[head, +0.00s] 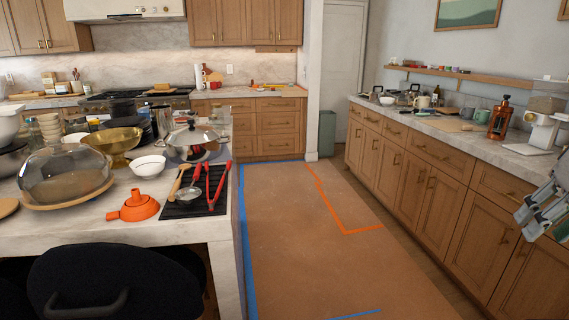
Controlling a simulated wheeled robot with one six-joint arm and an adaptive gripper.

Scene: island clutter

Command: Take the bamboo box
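I cannot make out a bamboo box for certain in the head view. The island on the left is crowded, and a box among or behind its items could be hidden. My gripper (530,218) is at the right edge of the head view, in front of the right-hand cabinets and partly cut off. No object shows clearly in it. Its fingers are too small to tell whether they are open or shut.
The island top (90,228) holds a glass dome (65,172), brass bowl (112,143), white bowl (149,165), orange funnel (134,206) and pot (192,142). A black chair (120,285) stands before it. The right counter (440,132) holds a copper lantern (500,120). The taped floor (300,240) is clear.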

